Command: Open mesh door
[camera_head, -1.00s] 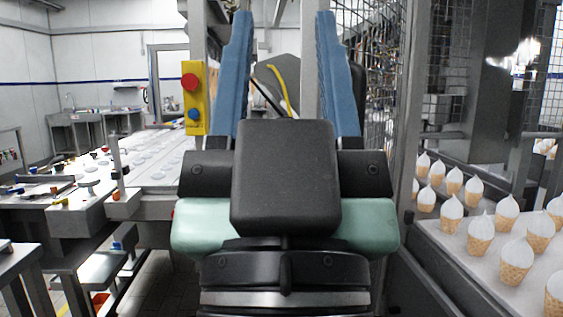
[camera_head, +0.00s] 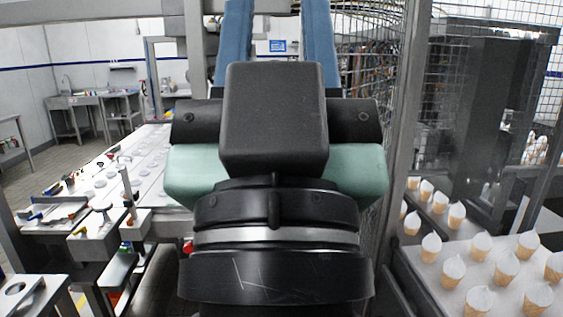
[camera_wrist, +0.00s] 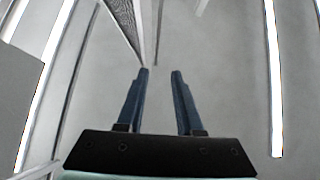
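Wire mesh (camera_head: 368,55) in a grey metal frame (camera_head: 408,110) stands to the right of my arm in the head view. I cannot tell where the door's edge or handle is. In the wrist view, a narrow dark mesh panel (camera_wrist: 122,18) slants down from the top, beyond the fingertips and slightly left. My gripper (camera_wrist: 160,73) has two blue fingers spread apart with nothing between them. It points upward, and its fingertips are cut off at the top of the head view. It appears apart from the mesh.
Several ice cream cones (camera_head: 480,245) stand on a white table (camera_head: 440,275) at right, beyond the frame. At left, a worktop (camera_head: 152,185) holds small parts and tools. A sink unit (camera_head: 85,98) stands at the back left, with open floor (camera_head: 60,160) before it.

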